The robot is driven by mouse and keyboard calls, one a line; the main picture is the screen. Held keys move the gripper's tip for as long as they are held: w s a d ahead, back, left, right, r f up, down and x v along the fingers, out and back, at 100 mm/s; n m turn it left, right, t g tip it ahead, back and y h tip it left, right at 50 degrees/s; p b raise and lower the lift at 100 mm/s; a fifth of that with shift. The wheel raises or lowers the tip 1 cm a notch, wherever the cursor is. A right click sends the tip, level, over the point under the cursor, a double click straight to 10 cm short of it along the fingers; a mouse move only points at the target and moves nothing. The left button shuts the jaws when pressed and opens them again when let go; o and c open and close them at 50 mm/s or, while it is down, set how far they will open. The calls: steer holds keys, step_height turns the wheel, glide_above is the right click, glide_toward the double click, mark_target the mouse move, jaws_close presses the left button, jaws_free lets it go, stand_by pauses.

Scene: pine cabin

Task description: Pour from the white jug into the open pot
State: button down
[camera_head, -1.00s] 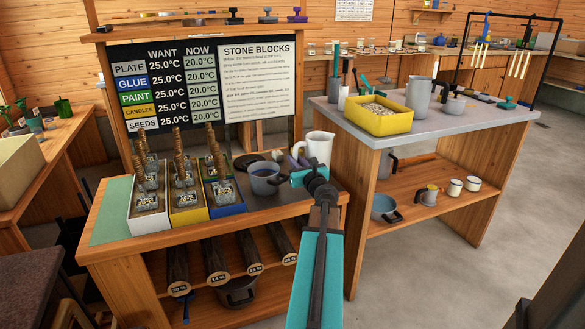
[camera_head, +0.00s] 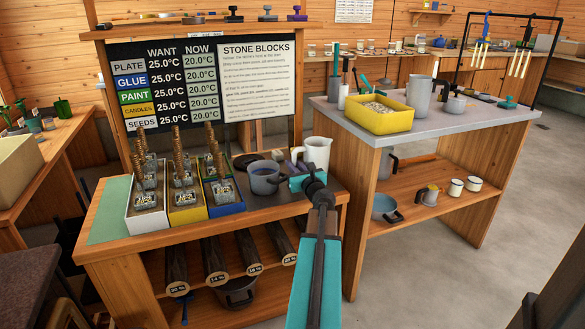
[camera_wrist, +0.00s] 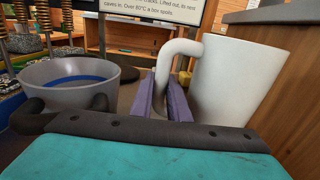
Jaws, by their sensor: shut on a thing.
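The white jug (camera_head: 317,152) stands about upright at the right end of the wooden bench, to the right of the open pot. My gripper (camera_head: 292,170) is shut on its handle; in the wrist view the purple fingers (camera_wrist: 172,100) close on the handle of the jug (camera_wrist: 235,80). The grey open pot (camera_head: 264,181) is just left of my gripper, with blue inside, also seen in the wrist view (camera_wrist: 70,92). Whether the jug's base touches the bench is hidden, and so are its contents.
Trays of stone blocks with springs (camera_head: 186,208) fill the bench left of the pot. A dark lid (camera_head: 247,160) lies behind the pot. A display board (camera_head: 205,85) stands at the back. The grey-topped table (camera_head: 400,128) with a yellow bin (camera_head: 380,120) is to the right.

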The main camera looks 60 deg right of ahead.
steer(key=c, duration=1.7)
jaws_free()
steer(key=shift+f, duration=0.15)
steer(key=shift+b, duration=0.3)
steer(key=p+v, duration=0.2)
steer(key=v, duration=0.5)
steer(key=shift+s+a, duration=0.25)
steer(key=shift+a, duration=0.05)
steer(key=shift+s+a, duration=0.15)
steer(key=shift+s, duration=0.1)
steer(key=p+v, duration=0.3)
steer(key=p, duration=0.5)
steer(key=p+v, duration=0.2)
steer(key=p, duration=0.4)
